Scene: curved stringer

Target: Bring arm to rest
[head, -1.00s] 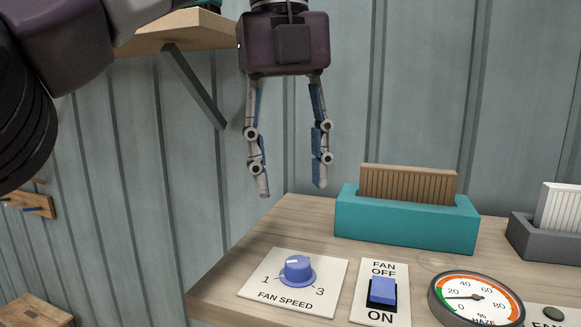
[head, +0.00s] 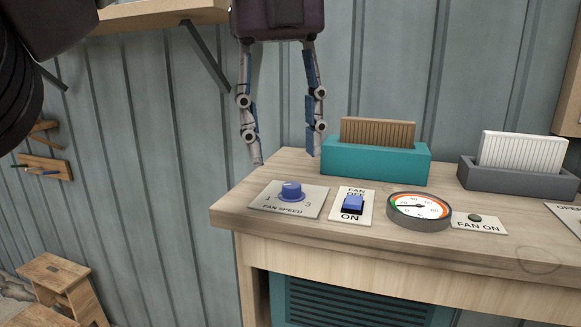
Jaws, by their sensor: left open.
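My left gripper (head: 284,160) hangs in front of the wall, above the back left part of the wooden bench (head: 330,226). Its two fingers point down, spread apart, with nothing between them. The left fingertip overlaps the bench's back left corner in the picture, and the right fingertip shows just left of the teal holder. The gripper appears apart from the fan speed knob (head: 291,192) and the fan switch (head: 353,204) in front of it. My right gripper is not in view.
A teal holder (head: 376,165) with a brown filter and a grey holder (head: 519,178) with a white filter stand on the bench. A haze gauge (head: 420,211) and a small lamp (head: 475,218) sit in front. A shelf (head: 165,15) is upper left; a wooden stool (head: 55,272) stands lower left.

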